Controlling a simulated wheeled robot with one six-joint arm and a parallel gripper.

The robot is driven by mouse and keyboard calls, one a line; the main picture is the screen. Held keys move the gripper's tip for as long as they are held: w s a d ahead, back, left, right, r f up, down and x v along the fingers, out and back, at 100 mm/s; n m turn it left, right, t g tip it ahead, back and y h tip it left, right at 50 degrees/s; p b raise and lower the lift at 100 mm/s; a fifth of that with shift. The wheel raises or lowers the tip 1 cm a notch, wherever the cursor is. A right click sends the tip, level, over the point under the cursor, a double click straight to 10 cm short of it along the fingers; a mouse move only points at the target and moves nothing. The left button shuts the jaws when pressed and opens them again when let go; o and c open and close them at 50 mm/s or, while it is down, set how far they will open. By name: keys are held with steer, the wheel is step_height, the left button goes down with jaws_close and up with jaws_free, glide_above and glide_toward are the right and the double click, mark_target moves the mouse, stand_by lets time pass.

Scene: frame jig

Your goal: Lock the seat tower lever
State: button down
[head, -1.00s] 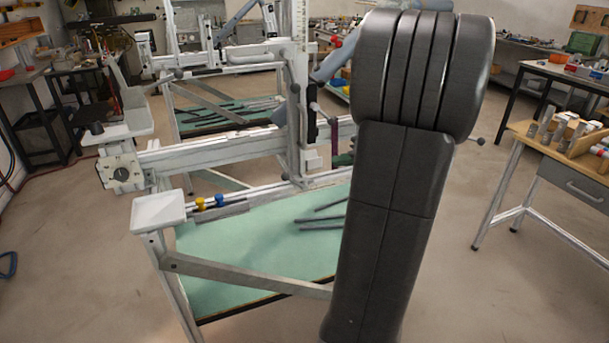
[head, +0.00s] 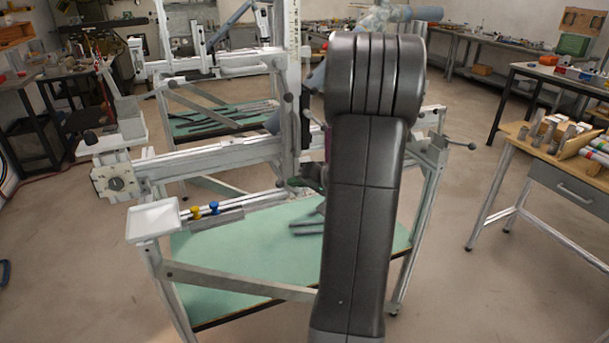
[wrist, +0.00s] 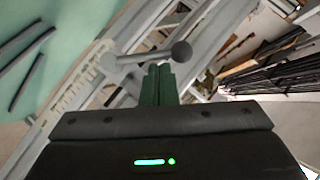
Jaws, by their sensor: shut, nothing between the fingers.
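In the wrist view, my gripper (wrist: 158,76) has its dark green fingers shut together with nothing between them. A lever with a dark ball knob (wrist: 181,53) lies just ahead of the fingertips, slightly right in the picture. Whether they touch is unclear. In the head view, the frame jig (head: 215,155) has a pale upright tower (head: 291,100) on its horizontal beam, with dark ball knobs (head: 288,98) on it. I cannot tell which knob matches the wrist view. My black arm covers part of the jig right of the tower, and my gripper is mostly hidden there.
A white tray (head: 153,222) and blue and yellow pieces (head: 204,210) sit at the jig's front left. Dark tubes lie on the green shelf (head: 250,260) below. Another ball-ended lever (head: 462,144) sticks out at right. A wooden-topped bench (head: 555,150) stands further right, with clear floor between.

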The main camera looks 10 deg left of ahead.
steer(key=shift+a+f, duration=0.1)
stand_by(0.4)
steer(key=shift+s+a+b, duration=0.15)
steer(key=shift+s+b, duration=0.05)
steer(key=shift+b, duration=0.45)
